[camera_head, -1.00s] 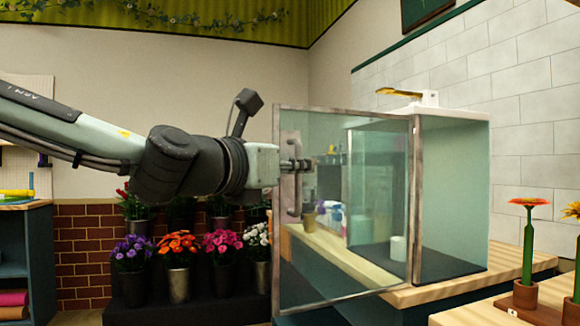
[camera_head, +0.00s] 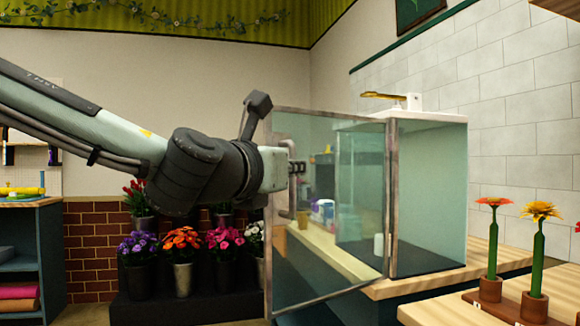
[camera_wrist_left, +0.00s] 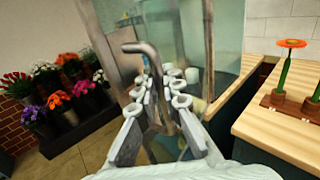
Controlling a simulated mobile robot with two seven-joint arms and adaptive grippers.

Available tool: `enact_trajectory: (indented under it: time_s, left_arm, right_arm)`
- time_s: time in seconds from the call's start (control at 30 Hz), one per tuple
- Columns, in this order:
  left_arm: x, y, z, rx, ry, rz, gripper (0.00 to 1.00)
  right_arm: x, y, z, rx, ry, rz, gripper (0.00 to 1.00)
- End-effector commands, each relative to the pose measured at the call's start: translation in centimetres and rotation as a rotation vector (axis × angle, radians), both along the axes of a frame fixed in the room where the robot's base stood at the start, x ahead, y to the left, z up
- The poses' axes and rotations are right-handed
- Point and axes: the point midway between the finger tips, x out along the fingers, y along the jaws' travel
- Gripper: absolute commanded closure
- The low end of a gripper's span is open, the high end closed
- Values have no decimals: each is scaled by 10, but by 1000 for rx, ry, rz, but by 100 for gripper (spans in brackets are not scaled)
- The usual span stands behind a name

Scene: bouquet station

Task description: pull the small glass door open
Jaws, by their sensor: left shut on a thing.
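The small glass door (camera_head: 330,255) has a thin grey frame and stands swung out from its case (camera_head: 430,205), its free edge to the left. A grey bar handle (camera_head: 285,210) is near that free edge. My left gripper (camera_head: 297,168) reaches in from the left at the handle. In the left wrist view, the fingers (camera_wrist_left: 160,85) are closed around the handle's bar (camera_wrist_left: 140,47), whose bent top shows above them. The fingers partly hide the handle's lower part. My right gripper is not in view.
The case stands on a wooden counter (camera_head: 410,286). A yellow-handled item (camera_head: 385,95) lies on its top. Orange flowers (camera_head: 493,203) stand in a wooden holder at right. Several potted flowers (camera_head: 182,245) fill a dark stand behind my arm. A shelf unit (camera_head: 32,245) is at left.

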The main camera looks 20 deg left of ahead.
Motion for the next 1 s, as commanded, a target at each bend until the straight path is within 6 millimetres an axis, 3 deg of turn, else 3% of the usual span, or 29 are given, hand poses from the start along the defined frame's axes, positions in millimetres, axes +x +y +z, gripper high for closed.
enact_trajectory:
  time_s: [0.4,0.43,0.5,0.77,1.0]
  left_arm:
    - [0,-1,2,3,-5,0,100]
    - [0,-1,2,3,-5,0,90]
    - [0,-1,2,2,-5,1,82]
    - [0,0,1,2,-2,1,82]
    - [-25,2,2,1,-5,0,82]
  right_arm:
    - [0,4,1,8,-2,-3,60]
    - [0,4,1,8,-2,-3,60]
    - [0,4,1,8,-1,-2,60]
    - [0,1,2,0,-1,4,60]
    - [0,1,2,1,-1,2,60]
